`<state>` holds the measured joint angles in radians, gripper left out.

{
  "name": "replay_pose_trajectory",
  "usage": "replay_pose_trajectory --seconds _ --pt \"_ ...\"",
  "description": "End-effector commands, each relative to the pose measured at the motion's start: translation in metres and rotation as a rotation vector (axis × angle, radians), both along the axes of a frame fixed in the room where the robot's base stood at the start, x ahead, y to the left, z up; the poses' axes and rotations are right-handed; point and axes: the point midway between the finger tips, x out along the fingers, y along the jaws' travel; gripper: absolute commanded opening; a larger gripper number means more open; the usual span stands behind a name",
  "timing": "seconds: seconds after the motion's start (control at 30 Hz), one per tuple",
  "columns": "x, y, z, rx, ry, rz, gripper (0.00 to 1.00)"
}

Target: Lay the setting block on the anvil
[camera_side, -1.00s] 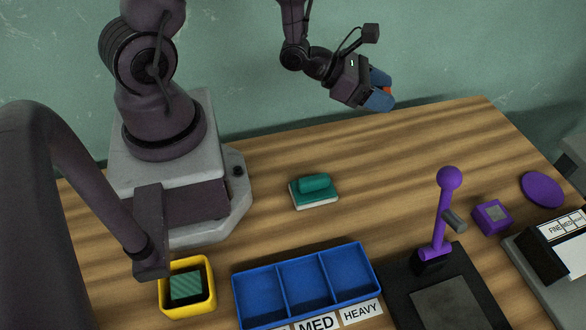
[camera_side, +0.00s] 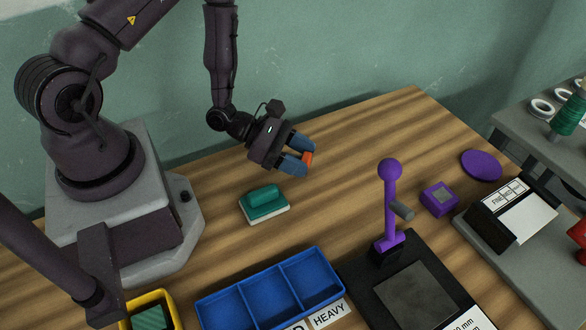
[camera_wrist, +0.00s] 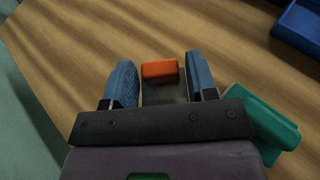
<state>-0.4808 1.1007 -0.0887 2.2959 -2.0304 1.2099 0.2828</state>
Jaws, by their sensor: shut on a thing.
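My gripper (camera_side: 303,156) is in the air above the table, to the right of the green-handled pad. Its two blue fingers are shut on a small block with an orange end (camera_wrist: 160,70) and a grey body, probably the setting block. In the side view only its orange end shows between the fingertips. No part is labelled as the anvil. A black press with a purple lever (camera_side: 391,200) has a flat dark grey plate (camera_side: 415,293) in front. A purple block with a grey square top (camera_side: 438,199) stands behind it to the right. Either may be the anvil.
The green-handled pad (camera_side: 265,204) lies below my gripper. A blue three-part tray (camera_side: 272,290) and a yellow bin (camera_side: 150,297) stand at the front. The table's back middle is clear.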

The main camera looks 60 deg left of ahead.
Motion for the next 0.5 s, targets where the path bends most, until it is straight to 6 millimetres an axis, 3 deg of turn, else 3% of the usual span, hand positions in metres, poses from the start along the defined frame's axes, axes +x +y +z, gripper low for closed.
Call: replay_pose_trajectory --seconds 0.23,0.5 --pt "0.000 0.000 -0.031 -0.001 0.002 0.001 0.14" --pt "0.000 0.000 -0.035 0.001 0.000 0.001 0.14"
